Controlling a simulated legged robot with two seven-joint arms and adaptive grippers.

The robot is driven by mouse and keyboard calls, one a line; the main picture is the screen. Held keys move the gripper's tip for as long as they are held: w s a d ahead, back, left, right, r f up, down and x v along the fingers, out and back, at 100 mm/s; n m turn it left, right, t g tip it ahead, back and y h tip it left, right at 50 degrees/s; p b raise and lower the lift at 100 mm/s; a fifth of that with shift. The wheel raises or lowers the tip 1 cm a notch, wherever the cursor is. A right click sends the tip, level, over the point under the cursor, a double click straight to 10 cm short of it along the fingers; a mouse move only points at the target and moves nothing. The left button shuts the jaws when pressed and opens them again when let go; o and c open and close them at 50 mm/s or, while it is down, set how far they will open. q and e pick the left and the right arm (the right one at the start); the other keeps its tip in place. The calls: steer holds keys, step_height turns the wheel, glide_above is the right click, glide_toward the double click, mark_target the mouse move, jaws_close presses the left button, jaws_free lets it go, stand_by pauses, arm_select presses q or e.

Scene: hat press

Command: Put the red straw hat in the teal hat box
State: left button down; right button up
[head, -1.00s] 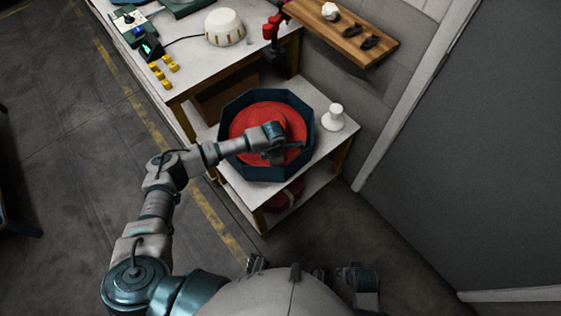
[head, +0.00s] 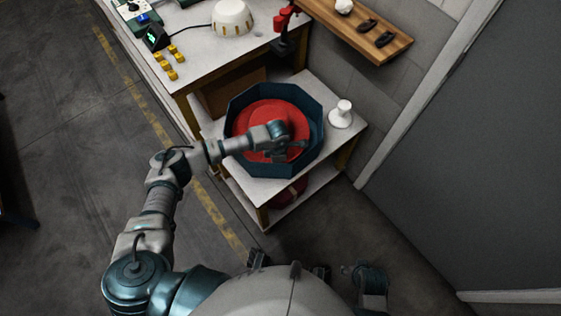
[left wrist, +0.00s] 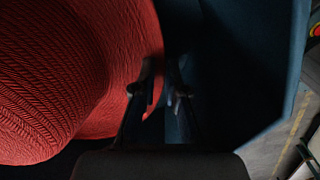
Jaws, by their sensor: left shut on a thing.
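The red straw hat (head: 266,112) lies inside the octagonal teal hat box (head: 315,110) in the head view, within its walls. The box stands open on a low white shelf unit. My left gripper (head: 292,148) reaches over the hat at its right side, inside the box's outline. In the left wrist view the left fingers (left wrist: 160,92) are shut on the hat's brim edge, with the woven red hat (left wrist: 60,70) to the left and the dark teal box wall (left wrist: 245,70) to the right.
A white stand (head: 341,114) is beside the box on the shelf unit (head: 341,144). A workbench (head: 197,68) behind holds a white domed object (head: 232,17) and yellow pieces. A wooden wall shelf (head: 375,40) is at upper right. Something dark red sits on the lower shelf.

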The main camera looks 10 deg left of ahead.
arm_select(q)
steer(key=shift+f, duration=0.1)
steer(key=shift+d+f, duration=0.1)
steer(key=shift+d, duration=1.1)
steer(key=shift+a, duration=0.1)
steer(key=shift+a+f, duration=0.15)
steer(key=shift+a, duration=0.45)
steer(key=c, duration=1.5)
jaws_free()
steer(key=shift+a, duration=0.2)
steer(key=o, duration=0.4)
steer(key=shift+s, duration=0.1)
steer(key=shift+c, duration=0.2)
steer(key=shift+d, duration=0.5)
steer(key=shift+r, duration=0.2)
step_height(320, 180, up, 12)
arm_select(e)
steer(key=shift+s+d+f, duration=0.1)
steer(key=shift+d+f, duration=0.25)
steer(key=shift+d, duration=0.2)
